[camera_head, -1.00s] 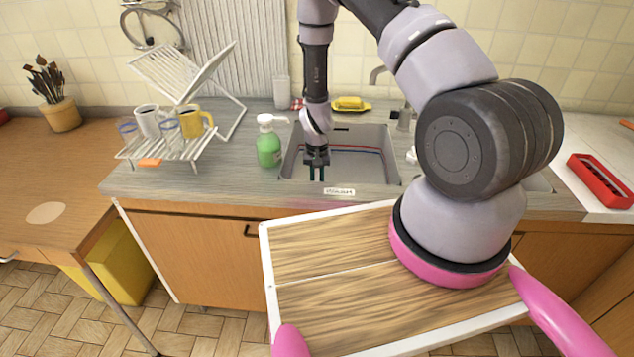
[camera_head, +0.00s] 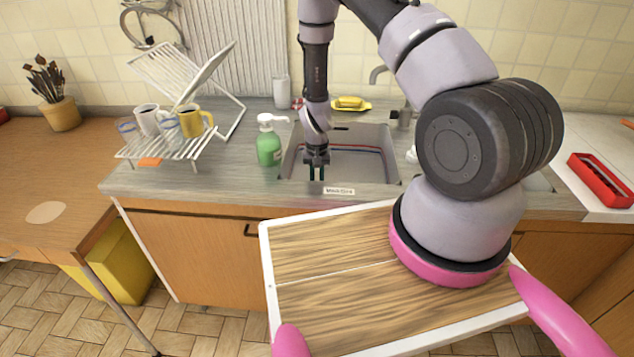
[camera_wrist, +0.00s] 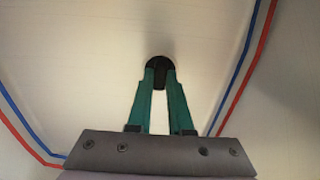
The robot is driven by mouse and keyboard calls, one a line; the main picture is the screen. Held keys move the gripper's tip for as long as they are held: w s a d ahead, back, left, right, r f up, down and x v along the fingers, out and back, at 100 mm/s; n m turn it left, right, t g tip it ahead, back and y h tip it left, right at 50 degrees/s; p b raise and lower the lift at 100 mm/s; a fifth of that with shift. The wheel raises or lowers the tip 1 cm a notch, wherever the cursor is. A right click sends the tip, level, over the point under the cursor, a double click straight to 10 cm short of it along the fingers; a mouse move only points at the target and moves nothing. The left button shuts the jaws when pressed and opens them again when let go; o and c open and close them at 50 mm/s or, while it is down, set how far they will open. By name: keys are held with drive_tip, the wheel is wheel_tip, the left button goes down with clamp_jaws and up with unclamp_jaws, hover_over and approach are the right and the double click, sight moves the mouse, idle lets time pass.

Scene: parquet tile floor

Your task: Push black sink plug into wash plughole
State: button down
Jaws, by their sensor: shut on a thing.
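My gripper (camera_head: 316,174) hangs pointing down into the near left part of the left sink basin (camera_head: 385,170). A small label (camera_head: 339,190) sits on the counter edge in front of this basin; its text is blurred. In the wrist view my gripper (camera_wrist: 161,80) has its teal fingertips close together on the black sink plug (camera_wrist: 157,63), a dark round piece seen against the pale basin floor. I cannot tell whether the plug touches the floor. The plughole is not distinguishable; the plug and fingers may cover it. In the head view the plug is hidden inside the basin.
Red and blue lines (camera_wrist: 248,72) run around the basin. A green soap bottle (camera_head: 269,145) stands left of the sink, beside a dish rack (camera_head: 165,148) with mugs. A yellow sponge dish (camera_head: 351,104) lies behind the basin. A red tray (camera_head: 600,180) is far right.

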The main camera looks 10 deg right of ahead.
drive_tip(key=c, duration=0.8)
unclamp_jaws()
drive_tip(key=shift+o, duration=0.2)
drive_tip(key=shift+r, duration=2.95)
wheel_tip(320, 180, up, 32)
drive_tip(key=s+d+t+y, duration=0.2)
drive_tip(key=t, duration=0.1)
drive_tip(key=s+d+r+t, duration=0.2)
drive_tip(key=s+r, duration=0.7)
drive_tip(key=s, duration=0.1)
drive_tip(key=s+d+r+t, duration=0.1)
drive_tip(key=s+r+t, duration=0.1)
drive_tip(key=s+r, duration=0.7)
drive_tip(key=shift+s+d+r+m, duration=0.3)
drive_tip(key=shift+s+d+r, duration=0.1)
drive_tip(key=shift+s, duration=0.3)
